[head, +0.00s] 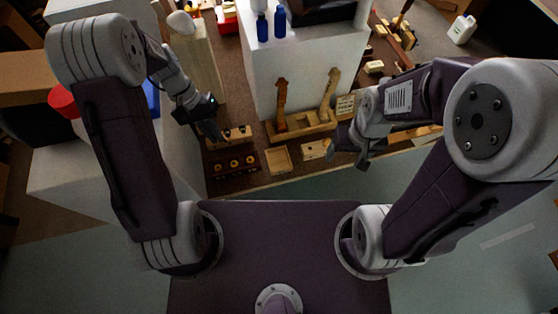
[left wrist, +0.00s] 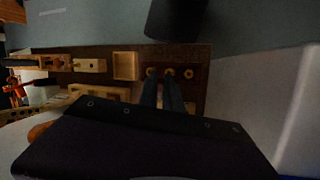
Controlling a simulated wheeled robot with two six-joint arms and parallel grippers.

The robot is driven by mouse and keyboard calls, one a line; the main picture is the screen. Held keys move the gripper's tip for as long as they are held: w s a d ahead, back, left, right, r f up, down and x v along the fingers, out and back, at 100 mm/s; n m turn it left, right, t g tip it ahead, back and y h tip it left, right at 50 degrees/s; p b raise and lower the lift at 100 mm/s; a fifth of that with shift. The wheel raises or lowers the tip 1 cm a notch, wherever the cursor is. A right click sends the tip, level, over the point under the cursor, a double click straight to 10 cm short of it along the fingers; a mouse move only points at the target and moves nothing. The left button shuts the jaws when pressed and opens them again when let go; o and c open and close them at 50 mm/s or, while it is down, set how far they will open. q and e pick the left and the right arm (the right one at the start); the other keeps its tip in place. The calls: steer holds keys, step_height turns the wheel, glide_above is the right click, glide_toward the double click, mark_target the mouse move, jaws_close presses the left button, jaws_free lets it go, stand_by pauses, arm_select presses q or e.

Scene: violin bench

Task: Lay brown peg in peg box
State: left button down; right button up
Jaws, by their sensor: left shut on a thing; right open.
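My left gripper (head: 212,130) is above the left part of the bench. In the left wrist view its dark fingers (left wrist: 165,84) reach toward a dark rack (head: 233,172) with a row of round pale pegs or holes (left wrist: 169,73). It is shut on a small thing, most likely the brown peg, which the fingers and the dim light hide. A small open square wooden box (head: 279,160), likely the peg box, sits right of the rack; it also shows in the left wrist view (left wrist: 125,66). My right gripper (head: 350,152) is open and empty, over the bench's right part.
A wooden stand holds two upright violin necks (head: 281,95) behind the box. Wooden blocks (head: 315,149) lie right of the box. Blue bottles (head: 263,27) stand on a white cabinet (head: 300,60) behind. The bench's front edge borders clear floor.

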arm_select(q)
steer(key=shift+a, duration=0.15)
steer(key=shift+d, duration=0.25)
steer(key=w+d+f+b, duration=0.2)
steer(key=d+f, duration=0.3)
steer(key=d, duration=0.3)
steer(key=w+d+f+b, duration=0.1)
steer(key=w+d+f, duration=0.2)
steer(key=d+f, duration=0.2)
steer(key=d, duration=0.3)
steer(key=shift+d+b, duration=0.3)
steer(key=shift+b, duration=0.1)
steer(key=shift+s+d, duration=0.1)
steer(key=shift+s+d, duration=0.15)
steer(key=shift+f, duration=0.1)
